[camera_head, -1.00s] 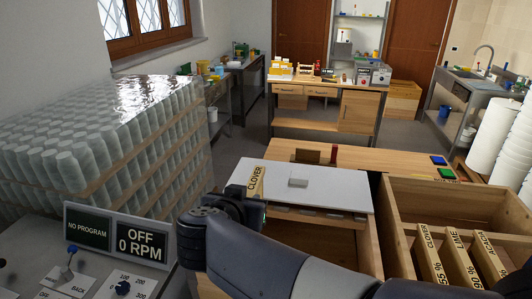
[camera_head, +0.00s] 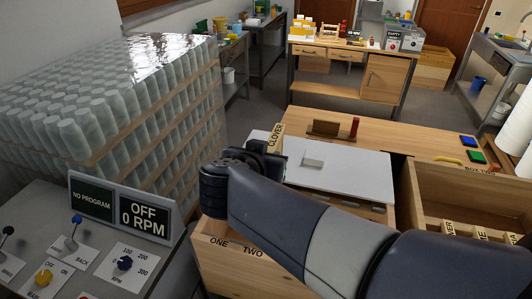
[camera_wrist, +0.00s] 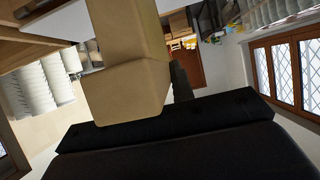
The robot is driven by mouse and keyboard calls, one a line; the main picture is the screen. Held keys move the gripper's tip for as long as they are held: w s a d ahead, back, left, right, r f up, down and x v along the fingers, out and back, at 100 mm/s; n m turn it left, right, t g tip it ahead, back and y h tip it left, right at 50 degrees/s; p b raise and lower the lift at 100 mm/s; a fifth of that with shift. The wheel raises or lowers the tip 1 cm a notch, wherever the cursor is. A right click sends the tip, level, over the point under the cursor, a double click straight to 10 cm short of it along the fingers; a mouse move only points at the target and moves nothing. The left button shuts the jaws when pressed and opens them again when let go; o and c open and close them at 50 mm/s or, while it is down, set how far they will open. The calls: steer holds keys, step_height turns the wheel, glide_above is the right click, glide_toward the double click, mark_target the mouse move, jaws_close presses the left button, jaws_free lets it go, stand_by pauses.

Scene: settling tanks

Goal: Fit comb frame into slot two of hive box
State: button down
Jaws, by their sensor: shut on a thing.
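The comb frame (camera_head: 276,139) shows as a tan upright end marked CLOVER in the head view. My gripper (camera_head: 262,157) is shut on it, above the left edge of a white board. In the wrist view the held frame's tan wooden end (camera_wrist: 125,92) fills the upper middle. A wooden box wall (camera_head: 236,252) marked ONE and TWO, apparently the hive box, stands below my arm at the lower middle. My arm hides much of this box and its slots. I cannot tell whether the frame touches anything below.
The white board (camera_head: 350,178) carries a small grey block (camera_head: 313,162). A wooden crate (camera_head: 425,207) with several labelled frames stands at right. The control panel (camera_head: 120,206) reads OFF, 0 RPM. Stacked jars (camera_head: 110,120) stand at left. A wooden bench (camera_head: 385,137) lies behind.

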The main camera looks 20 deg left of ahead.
steer(key=shift+s+r+p, duration=0.15)
steer(key=shift+r+p, duration=0.2)
steer(key=shift+p, duration=0.35)
steer(key=shift+f+b, duration=1.4)
steer(key=shift+f, duration=1.75)
steer(key=shift+p, duration=1.2)
